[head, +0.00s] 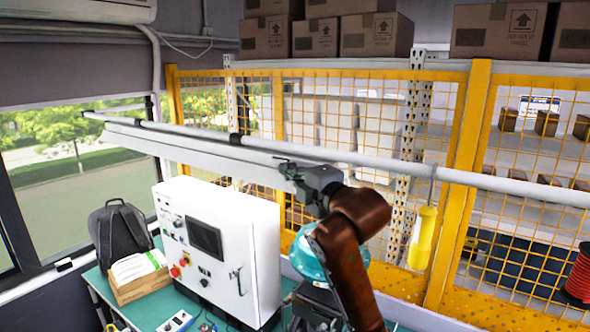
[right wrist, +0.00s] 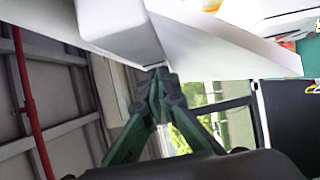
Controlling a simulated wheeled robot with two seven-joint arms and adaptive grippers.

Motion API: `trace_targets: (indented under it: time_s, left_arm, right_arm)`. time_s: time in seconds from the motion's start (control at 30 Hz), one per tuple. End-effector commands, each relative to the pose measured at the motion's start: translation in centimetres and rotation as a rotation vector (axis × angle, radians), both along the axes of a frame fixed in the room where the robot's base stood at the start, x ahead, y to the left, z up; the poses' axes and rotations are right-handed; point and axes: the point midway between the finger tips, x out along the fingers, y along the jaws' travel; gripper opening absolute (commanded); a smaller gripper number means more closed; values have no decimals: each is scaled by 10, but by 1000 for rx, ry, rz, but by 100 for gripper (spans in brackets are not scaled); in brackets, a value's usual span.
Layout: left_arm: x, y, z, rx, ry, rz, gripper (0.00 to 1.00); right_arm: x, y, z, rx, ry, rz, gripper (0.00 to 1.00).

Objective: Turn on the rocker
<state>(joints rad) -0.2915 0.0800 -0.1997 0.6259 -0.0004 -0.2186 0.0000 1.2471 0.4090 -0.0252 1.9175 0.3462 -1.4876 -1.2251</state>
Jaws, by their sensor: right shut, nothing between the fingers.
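A white control cabinet (head: 240,235) stands on the green table at lower left. Its front has a dark screen (head: 205,238), small knobs, a red button (head: 174,271) and a latch. A small white box with switches (head: 175,322) lies on the table before it, cut by the bottom edge. I cannot tell which part is the rocker. My right gripper (head: 284,168) is above the cabinet's right side, apart from it. In the right wrist view, its green-black fingers (right wrist: 160,78) are together and empty, beside a white surface in the picture. My left gripper is not in view.
A long grey rail (head: 350,157) crosses near my right gripper. A yellow mesh fence (head: 478,130) stands behind. A backpack (head: 118,233) and a wooden tray (head: 140,288) sit left of the cabinet. A teal round object (head: 305,260) is partly hidden by my right arm.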

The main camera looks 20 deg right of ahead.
Motion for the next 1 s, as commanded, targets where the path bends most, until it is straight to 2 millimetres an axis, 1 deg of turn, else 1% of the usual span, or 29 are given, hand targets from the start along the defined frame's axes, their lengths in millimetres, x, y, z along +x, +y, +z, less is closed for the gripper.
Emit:
trace_targets:
  time_s: [0.17, 0.3, 0.4, 0.43, 0.6, 0.7, 0.87, 1.0]
  left_arm:
    - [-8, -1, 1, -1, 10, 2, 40]
    - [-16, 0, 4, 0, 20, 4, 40]
    - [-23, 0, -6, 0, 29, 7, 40]
    - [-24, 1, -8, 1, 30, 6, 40]
    - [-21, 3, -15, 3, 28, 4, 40]
    - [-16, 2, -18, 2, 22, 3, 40]
    - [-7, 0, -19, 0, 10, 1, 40]
    - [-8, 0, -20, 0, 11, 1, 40]
  right_arm:
    - [-6, 11, 1, -1, -2, 6, 0]
    - [-19, 31, 2, 0, -3, 12, 0]
    - [-40, 17, 0, 2, -7, 5, 0]
    - [-46, 15, -1, 1, -8, 7, 0]
    - [-76, 2, -1, 4, -5, 14, 0]
    - [-89, -4, 0, 2, -4, 15, 0]
    - [-102, -11, 0, 4, -3, 15, 0]
    - [-106, -14, 0, 3, -1, 15, 0]
